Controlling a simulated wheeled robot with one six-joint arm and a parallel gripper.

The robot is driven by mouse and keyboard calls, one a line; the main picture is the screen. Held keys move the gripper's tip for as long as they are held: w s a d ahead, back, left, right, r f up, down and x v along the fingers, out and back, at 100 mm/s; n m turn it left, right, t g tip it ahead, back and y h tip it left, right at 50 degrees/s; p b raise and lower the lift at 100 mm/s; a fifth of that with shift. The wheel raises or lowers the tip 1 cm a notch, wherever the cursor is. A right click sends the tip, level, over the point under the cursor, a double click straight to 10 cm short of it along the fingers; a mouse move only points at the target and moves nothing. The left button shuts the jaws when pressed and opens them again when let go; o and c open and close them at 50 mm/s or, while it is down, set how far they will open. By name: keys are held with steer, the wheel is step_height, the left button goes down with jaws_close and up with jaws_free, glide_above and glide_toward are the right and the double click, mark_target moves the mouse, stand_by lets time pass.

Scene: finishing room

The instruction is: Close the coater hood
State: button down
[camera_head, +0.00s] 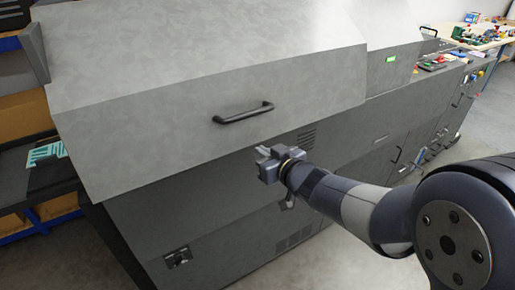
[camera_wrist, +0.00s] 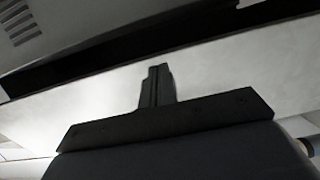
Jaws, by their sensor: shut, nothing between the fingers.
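The coater hood (camera_head: 170,115) is the large grey sloped cover at upper left in the head view. It appears lowered over the grey machine body (camera_head: 235,200), its front lip overhanging the body's front; whether it is fully seated I cannot tell. A black bar handle (camera_head: 243,113) is fixed to the hood's front face. My gripper (camera_head: 262,155) is shut and empty, below and slightly right of the handle, apart from it. In the wrist view the closed fingers (camera_wrist: 157,85) stand in the middle with nothing between them; the handle does not show there.
A control panel (camera_head: 440,62) with buttons is farther right. A shelf rack (camera_head: 30,130) with boxes stands at left. A cluttered table (camera_head: 490,35) is at the back right. Floor (camera_head: 350,255) shows in front of the machine.

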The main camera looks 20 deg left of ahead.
mark_target(251, 145)
steer(key=shift+x, duration=1.7)
steer(key=w+a+f+t+y+b, duration=0.1)
steer(key=w+a+f+b, duration=0.2)
steer(key=b, duration=0.4)
steer(key=shift+a+f+b, duration=0.35)
steer(key=shift+a+f, duration=0.1)
steer(key=shift+f, duration=0.05)
